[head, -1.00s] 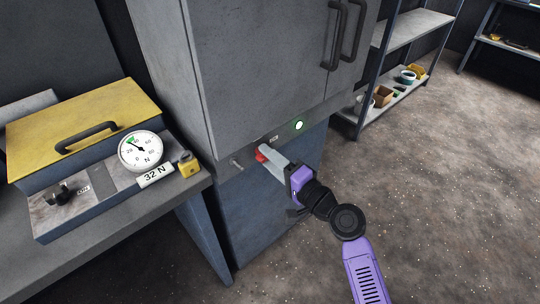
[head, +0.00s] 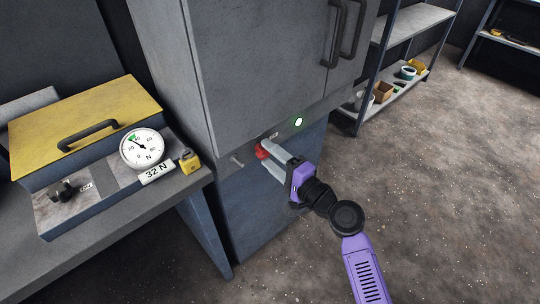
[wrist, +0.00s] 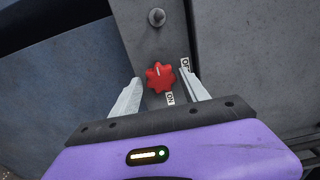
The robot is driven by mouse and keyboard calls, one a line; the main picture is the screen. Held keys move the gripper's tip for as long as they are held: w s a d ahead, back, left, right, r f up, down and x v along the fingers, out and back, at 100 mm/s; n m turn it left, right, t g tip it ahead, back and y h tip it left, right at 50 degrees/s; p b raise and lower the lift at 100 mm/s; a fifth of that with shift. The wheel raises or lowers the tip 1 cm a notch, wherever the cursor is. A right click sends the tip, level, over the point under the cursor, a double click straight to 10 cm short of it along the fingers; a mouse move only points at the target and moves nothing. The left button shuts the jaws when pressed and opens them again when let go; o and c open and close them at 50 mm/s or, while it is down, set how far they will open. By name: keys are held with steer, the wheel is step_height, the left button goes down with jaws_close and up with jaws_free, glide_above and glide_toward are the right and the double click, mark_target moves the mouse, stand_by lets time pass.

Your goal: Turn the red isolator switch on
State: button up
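The red isolator switch (head: 262,150) is a lobed knob on the lower front strip of the grey cabinet. It shows whole in the wrist view (wrist: 160,77), with a white mark near its upper edge. An OFF label (wrist: 185,65) is at its right and an ON label (wrist: 170,98) at its lower right. My gripper (head: 265,154) is at the knob. In the wrist view its pale fingers (wrist: 160,84) are spread on either side, with gaps between them and the knob. It holds nothing.
A lit green lamp (head: 298,122) and a small metal toggle (head: 237,161) flank the knob. A bench at left carries a yellow-lidded box (head: 84,110), a dial gauge (head: 142,148) and a yellow block (head: 190,162). Shelving (head: 411,25) stands at right beside open floor.

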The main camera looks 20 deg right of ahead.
steer(key=shift+o, duration=0.4)
steer(key=v, duration=0.8)
steer(key=shift+b, duration=0.35)
steer(key=shift+w+r, duration=0.1)
